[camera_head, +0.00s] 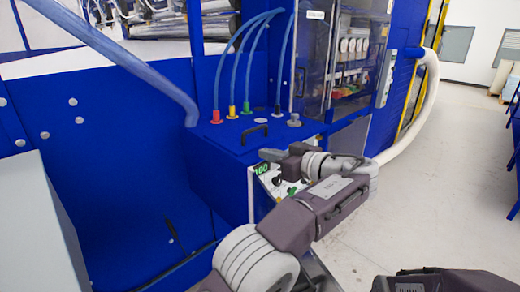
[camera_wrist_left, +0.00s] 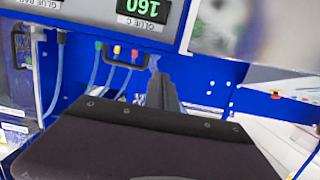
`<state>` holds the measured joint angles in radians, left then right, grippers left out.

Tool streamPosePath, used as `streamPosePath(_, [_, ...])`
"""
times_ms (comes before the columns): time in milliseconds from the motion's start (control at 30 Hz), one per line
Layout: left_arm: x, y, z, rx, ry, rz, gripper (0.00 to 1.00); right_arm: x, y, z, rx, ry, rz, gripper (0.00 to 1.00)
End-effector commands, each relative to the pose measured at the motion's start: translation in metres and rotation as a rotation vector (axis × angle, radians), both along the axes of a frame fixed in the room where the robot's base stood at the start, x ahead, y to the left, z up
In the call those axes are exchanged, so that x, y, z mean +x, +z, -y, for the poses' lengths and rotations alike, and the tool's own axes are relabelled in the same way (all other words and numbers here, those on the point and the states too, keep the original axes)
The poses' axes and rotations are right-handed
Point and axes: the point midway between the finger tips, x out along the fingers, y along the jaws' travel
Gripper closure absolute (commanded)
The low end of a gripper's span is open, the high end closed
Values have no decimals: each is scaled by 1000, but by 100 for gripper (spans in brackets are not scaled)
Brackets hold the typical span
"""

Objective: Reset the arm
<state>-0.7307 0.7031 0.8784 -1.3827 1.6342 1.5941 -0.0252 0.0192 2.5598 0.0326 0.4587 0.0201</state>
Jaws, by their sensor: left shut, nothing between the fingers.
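My left arm reaches up from the bottom middle in the head view. Its gripper (camera_head: 272,155) is in front of the blue machine's control box, near the green "160" display (camera_head: 262,169). The fingers are closed together with nothing between them. In the left wrist view the shut fingers (camera_wrist_left: 160,90) point up past the dark gripper body.
The blue control box (camera_head: 235,143) carries a black handle (camera_head: 254,133) and several blue hoses with coloured fittings. A white hose (camera_head: 425,105) curves down at the right. A grey box (camera_head: 35,235) stands at lower left. Pale floor (camera_head: 425,190) is open at right.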

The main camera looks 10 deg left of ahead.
Motion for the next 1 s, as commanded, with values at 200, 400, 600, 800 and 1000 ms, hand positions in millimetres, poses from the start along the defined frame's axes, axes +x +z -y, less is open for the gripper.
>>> streamPosePath(200, [1,7,-13,-3,31,4,100,0,5,0,0,0,0,55])
streamPosePath(400, [-9,56,-105,-37,189,27,100,0,25,0,0,0,0,55])
streamPosePath(600, [-54,7,-205,-151,279,-295,100,0,49,0,0,0,0,55])
streamPosePath(800, [-155,-117,-225,-419,96,-837,100,0,69,0,0,0,0,55])
streamPosePath(1000, [-266,-227,-154,-725,-310,-1141,100,0,75,0,0,0,0,55])
